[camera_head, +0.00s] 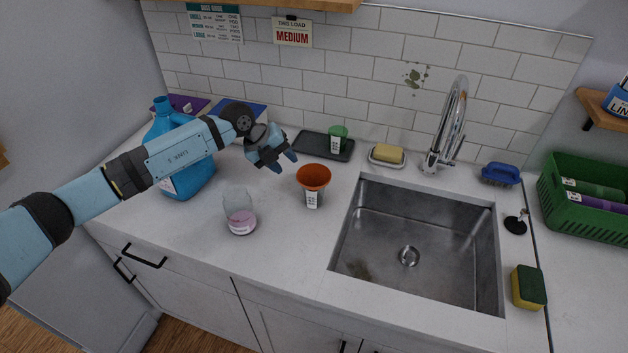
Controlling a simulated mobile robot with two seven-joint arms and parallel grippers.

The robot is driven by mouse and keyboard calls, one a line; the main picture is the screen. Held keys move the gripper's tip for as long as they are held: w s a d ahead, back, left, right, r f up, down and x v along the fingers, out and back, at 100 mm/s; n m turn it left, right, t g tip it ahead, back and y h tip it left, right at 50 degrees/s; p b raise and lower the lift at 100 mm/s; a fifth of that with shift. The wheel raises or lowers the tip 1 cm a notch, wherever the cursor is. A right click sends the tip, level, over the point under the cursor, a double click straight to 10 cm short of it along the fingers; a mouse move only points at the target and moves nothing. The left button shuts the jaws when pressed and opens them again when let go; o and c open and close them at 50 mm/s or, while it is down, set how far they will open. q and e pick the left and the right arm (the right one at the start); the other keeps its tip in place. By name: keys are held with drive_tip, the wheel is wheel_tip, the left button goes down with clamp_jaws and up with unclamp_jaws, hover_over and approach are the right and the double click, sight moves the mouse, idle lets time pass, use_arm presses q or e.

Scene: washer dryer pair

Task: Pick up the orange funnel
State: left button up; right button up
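The orange funnel (313,177) stands on the white counter just left of the sink, its wide mouth facing up. Its lower part is dark, with a white label on the front; I cannot tell whether it rests in a cup. My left gripper (286,163) is above the counter, left of and a little behind the funnel, apart from it. Its fingers look spread with nothing between them. My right gripper is not in view.
A clear cup with pink liquid (240,216) stands left of the funnel. A blue jug (187,180) is partly behind my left arm. The sink (415,245) is at right, with a tall faucet (449,125).

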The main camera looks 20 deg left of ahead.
sight(299, 178)
use_arm(q)
drive_tip(key=x, duration=0.2)
drive_tip(key=p+x, duration=0.1)
drive_tip(key=x, duration=0.1)
drive_tip(key=s+x, duration=0.1)
drive_tip(key=x, duration=0.1)
drive_tip(key=shift+w+d+f+p, duration=0.1)
drive_tip(key=shift+d+f+p, duration=0.1)
drive_tip(key=shift+d+p, duration=0.2)
clamp_jaws()
